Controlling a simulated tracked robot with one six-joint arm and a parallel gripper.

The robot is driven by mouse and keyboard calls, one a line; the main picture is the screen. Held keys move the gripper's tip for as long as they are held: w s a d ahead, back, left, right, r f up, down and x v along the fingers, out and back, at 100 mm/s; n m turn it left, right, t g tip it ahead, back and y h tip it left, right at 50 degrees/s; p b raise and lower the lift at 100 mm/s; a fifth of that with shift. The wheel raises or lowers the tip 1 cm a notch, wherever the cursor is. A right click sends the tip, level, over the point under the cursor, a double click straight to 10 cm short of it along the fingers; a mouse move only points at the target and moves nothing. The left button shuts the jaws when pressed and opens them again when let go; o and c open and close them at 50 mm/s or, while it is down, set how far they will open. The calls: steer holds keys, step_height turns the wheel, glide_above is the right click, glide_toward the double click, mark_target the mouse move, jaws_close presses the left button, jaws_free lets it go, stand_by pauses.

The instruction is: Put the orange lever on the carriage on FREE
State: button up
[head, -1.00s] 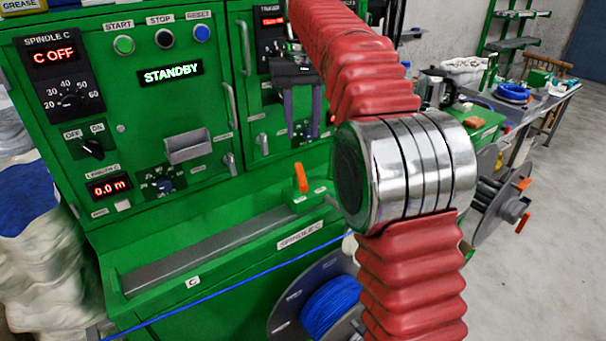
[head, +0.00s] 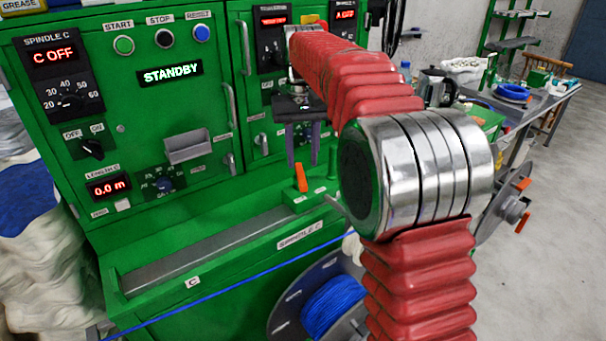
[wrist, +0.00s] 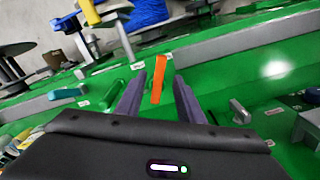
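The orange lever (head: 300,177) stands almost upright on the green carriage (head: 312,201) on the machine's ledge, tilted slightly. My gripper (head: 303,163) is open, its two purple-grey fingers pointing down just above the lever in the head view. In the wrist view the orange lever (wrist: 158,80) shows between the open fingers of my gripper (wrist: 160,76), apart from both. The lettering on the carriage is too small to read.
The green control panel (head: 140,110) rises behind, reading STANDBY and C OFF. A trough (head: 190,255) marked SPINDLE C runs along the front. The blue cable (head: 220,283) stretches below it to a reel (head: 330,305). A short green post (head: 332,163) stands right of the lever.

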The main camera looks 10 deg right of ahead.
mark_target(303, 180)
step_height(303, 180, down, 6)
steer(key=shift+r, duration=0.1)
steer(key=shift+c, duration=0.7)
jaws_close()
steer(key=shift+d, duration=0.1)
